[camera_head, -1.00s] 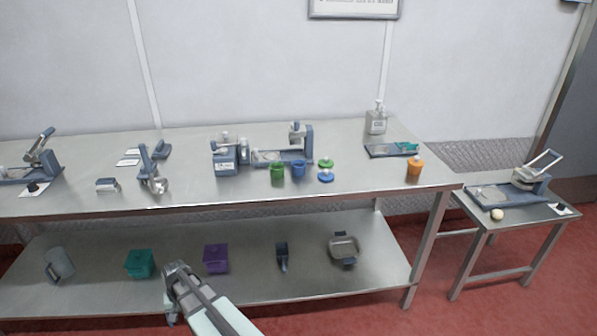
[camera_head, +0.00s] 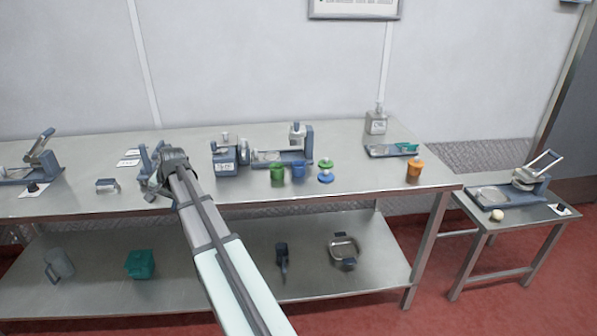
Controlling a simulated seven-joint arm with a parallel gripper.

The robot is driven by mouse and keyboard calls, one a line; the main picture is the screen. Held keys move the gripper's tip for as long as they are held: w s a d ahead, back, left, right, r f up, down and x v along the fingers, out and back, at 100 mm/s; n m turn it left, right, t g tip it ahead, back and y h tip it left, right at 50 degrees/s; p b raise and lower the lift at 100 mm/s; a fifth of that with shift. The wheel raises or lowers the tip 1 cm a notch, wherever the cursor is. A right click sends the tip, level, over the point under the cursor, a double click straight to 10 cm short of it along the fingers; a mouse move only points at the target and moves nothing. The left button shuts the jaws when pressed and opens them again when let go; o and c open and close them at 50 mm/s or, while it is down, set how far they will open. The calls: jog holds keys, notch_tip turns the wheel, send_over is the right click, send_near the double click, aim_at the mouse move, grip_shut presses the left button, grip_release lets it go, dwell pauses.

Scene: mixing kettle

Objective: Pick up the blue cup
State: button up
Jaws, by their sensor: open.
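The blue cup (camera_head: 299,171) stands upright on the upper metal tabletop, right beside a green cup (camera_head: 277,176) on its left. My gripper (camera_head: 168,165) is at the left of the cups, over the tabletop, well apart from the blue cup. Its fingers are turned away and small in this view. It is open and no object shows in it. My forearm runs from the lower middle of the picture up to it.
Green and blue lids (camera_head: 326,171) lie right of the blue cup. A mixing device (camera_head: 297,146) stands behind it, and a blue-grey kettle-like machine (camera_head: 226,157) stands to its left. An orange container (camera_head: 414,170) is farther right. Tabletop in front of the cups is clear.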

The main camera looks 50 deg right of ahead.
jog(key=s+d+r+h, duration=0.1)
jog(key=s+d+r, duration=0.15)
jog(key=d, duration=0.55)
jog(key=s+d+r+h, duration=0.1)
jog(key=s+d, duration=0.2)
jog(key=d, duration=0.4)
jog(key=s+d+r+h, duration=0.1)
jog(key=s+d+r, duration=0.15)
jog(key=d, duration=0.55)
jog(key=g+h, duration=0.2)
jog(key=g, duration=0.1)
send_near(298, 166)
jog(key=shift+m, duration=0.4)
jog(key=x, duration=0.5)
jog(key=s+a+x, duration=0.1)
jog(key=x, duration=0.1)
jog(key=shift+f, duration=0.6)
jog(key=c, duration=0.7)
